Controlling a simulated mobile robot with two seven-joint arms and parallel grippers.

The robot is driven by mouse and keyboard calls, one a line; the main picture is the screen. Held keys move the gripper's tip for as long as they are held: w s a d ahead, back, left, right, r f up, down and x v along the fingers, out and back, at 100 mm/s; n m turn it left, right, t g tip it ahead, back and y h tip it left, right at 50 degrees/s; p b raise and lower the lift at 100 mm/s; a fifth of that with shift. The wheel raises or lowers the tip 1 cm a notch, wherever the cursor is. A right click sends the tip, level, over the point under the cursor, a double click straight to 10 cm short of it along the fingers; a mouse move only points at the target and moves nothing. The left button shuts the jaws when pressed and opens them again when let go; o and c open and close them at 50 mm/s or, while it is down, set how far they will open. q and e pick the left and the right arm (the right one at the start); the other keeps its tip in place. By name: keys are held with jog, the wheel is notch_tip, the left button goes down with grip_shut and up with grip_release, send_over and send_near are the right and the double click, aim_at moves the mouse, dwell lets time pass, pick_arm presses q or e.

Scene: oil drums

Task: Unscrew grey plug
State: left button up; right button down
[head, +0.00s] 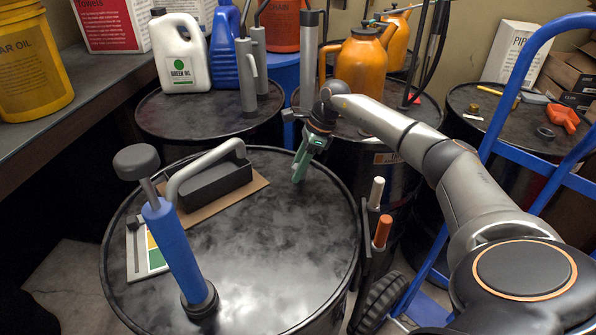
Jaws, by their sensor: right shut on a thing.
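The near black oil drum (270,265) fills the lower middle of the head view. My right gripper (298,172) reaches in from the right, and its green fingers point down to the drum's lid near the far right rim. The fingers are shut on the grey plug at the lid. The plug itself is too small and too covered by the fingers to make out. My left gripper is not in view.
A blue hand pump (174,252) stands upright on the near drum's left part, beside a black block with a grey handle (207,170). Drums behind carry a white oil jug (180,62) and an orange can (361,68). A blue hand truck (505,105) stands right.

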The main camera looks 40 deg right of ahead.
jog(key=shift+a+n, duration=0.15)
jog(key=shift+n, duration=0.15)
jog(key=shift+w, duration=0.1)
jog(key=shift+f+n+g+b, duration=0.1)
jog(key=shift+n+g+b, duration=0.25)
jog(key=shift+n, duration=0.15)
jog(key=n+g+b, duration=0.1)
jog(key=n, duration=0.2)
jog(key=shift+y+b, duration=0.3)
jog(key=shift+n+g+b, duration=0.35)
jog(key=shift+n+g, duration=0.1)
jog(key=shift+n, duration=0.65)
jog(key=shift+c, duration=1.9)
grip_release()
